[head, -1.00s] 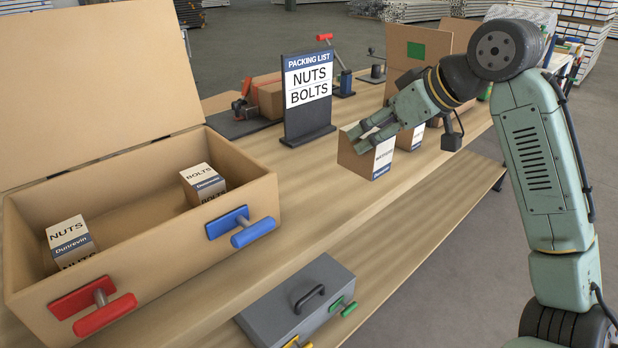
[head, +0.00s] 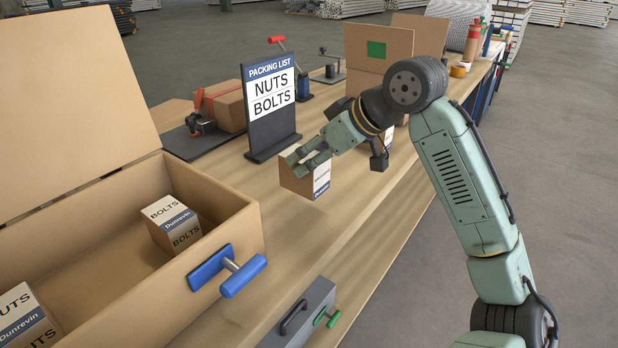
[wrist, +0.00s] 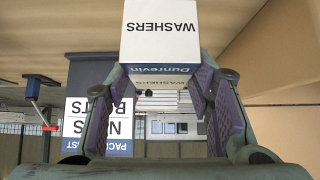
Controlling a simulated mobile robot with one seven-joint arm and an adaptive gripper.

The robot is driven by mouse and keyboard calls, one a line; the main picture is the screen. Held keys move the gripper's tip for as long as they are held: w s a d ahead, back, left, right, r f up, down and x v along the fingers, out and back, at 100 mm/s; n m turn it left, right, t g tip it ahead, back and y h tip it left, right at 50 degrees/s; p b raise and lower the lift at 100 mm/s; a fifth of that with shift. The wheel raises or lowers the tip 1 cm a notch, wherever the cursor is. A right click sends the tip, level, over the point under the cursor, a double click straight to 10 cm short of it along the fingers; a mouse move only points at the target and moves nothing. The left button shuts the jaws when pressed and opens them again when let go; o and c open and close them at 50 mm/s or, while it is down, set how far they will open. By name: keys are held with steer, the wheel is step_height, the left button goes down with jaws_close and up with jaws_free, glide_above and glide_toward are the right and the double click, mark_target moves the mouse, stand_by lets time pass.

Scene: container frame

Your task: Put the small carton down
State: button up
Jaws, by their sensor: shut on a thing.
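The small carton (head: 297,181) is brown with a white and blue label. In the wrist view its label reads WASHERS and Dunrevin (wrist: 160,35), upside down in the picture. My gripper (head: 308,158) is shut on the carton's upper part, with one finger at each side. The carton looks roughly upright, over the bench in front of the packing list sign (head: 271,100), which reads NUTS and BOLTS. I cannot tell whether its base touches the bench top. The fingers partly cover the carton in the head view.
A large open box (head: 235,232) at left holds a BOLTS carton (head: 172,222) and a NUTS carton (head: 25,322). A blue handle (head: 228,271) sticks out of its front. Bare bench (head: 262,215) lies between box and held carton. A grey case (head: 302,318) is below.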

mark_target(312, 176)
steer(key=shift+a+f, duration=0.1)
steer(key=shift+f, duration=2.15)
steer(key=shift+f, duration=0.2)
steer(key=o, duration=1.4)
steer(key=shift+o, duration=0.2)
steer(key=shift+r, duration=0.1)
steer(key=shift+r, duration=0.15)
steer(key=b+v, duration=0.1)
steer(key=v, duration=1.1)
